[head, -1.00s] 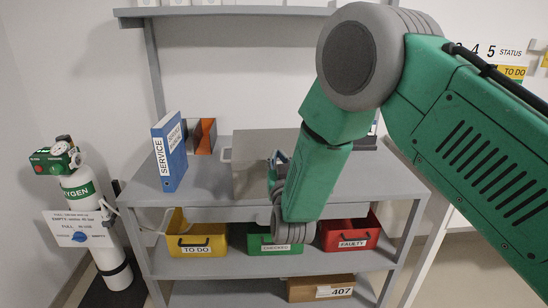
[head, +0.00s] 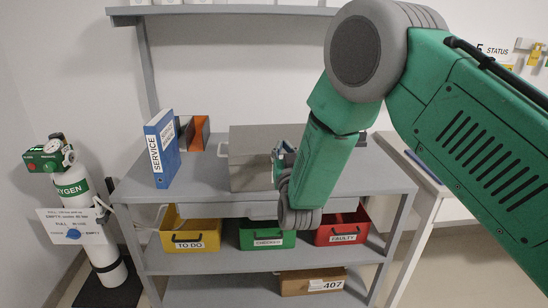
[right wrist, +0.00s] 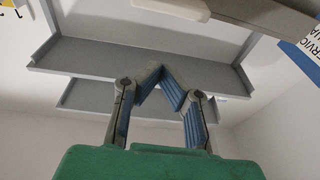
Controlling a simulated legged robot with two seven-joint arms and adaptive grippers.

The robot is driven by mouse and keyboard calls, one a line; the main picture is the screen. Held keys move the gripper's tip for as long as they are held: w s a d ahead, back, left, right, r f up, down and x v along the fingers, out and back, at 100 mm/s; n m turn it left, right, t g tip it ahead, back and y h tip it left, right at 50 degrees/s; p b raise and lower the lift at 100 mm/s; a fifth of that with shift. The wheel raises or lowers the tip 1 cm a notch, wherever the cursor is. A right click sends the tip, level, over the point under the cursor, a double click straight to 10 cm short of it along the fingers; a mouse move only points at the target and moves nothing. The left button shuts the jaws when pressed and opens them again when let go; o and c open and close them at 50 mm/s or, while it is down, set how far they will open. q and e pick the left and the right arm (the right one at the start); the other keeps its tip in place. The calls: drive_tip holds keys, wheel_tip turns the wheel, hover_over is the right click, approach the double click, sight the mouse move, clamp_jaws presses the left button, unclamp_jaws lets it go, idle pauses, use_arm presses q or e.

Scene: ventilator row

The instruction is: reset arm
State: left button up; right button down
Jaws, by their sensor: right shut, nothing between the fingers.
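My right arm comes in from the right in the head view and hangs in front of the grey shelf unit (head: 210,190). Its gripper (head: 281,160) is mostly hidden behind the forearm, beside the grey box on the top shelf. In the right wrist view the two fingers of the right gripper (right wrist: 160,75) meet at their tips with nothing between them. Shelf boards show beyond the fingers. My left gripper is in neither view.
A blue service binder (head: 162,150) and a grey box (head: 248,165) stand on the top shelf. Below are a yellow bin (head: 190,233), a green bin (head: 262,235) and a red bin (head: 342,228). An oxygen cylinder (head: 95,220) stands left. A cardboard box (head: 300,284) sits lowest.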

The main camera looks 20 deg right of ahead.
drive_tip(key=f+v, duration=0.2)
drive_tip(key=v, duration=0.8)
drive_tip(key=s+d+f+n+g+y, duration=0.1)
drive_tip(key=s+d+f+g, duration=0.15)
drive_tip(key=s+f, duration=0.4)
drive_tip(key=s+d+f+n+g+y, duration=0.1)
drive_tip(key=s+f+g+y, duration=0.2)
drive_tip(key=f, duration=0.6)
drive_tip(key=s+d+f+g, duration=0.2)
drive_tip(key=s+f+g, duration=0.3)
drive_tip(key=f, duration=0.3)
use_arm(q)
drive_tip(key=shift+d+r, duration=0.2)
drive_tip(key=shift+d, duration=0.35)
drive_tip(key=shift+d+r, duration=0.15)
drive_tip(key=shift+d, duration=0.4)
use_arm(e)
drive_tip(key=s+f+g, duration=0.3)
drive_tip(key=s+g, duration=0.1)
drive_tip(key=s, duration=0.7)
drive_tip(key=s+d+f+n+g, duration=0.1)
drive_tip(key=s+f+g, duration=0.2)
drive_tip(key=s, duration=0.8)
drive_tip(key=shift+s+g+y, duration=0.2)
drive_tip(key=shift+g+y, duration=0.2)
drive_tip(key=shift+g, duration=0.35)
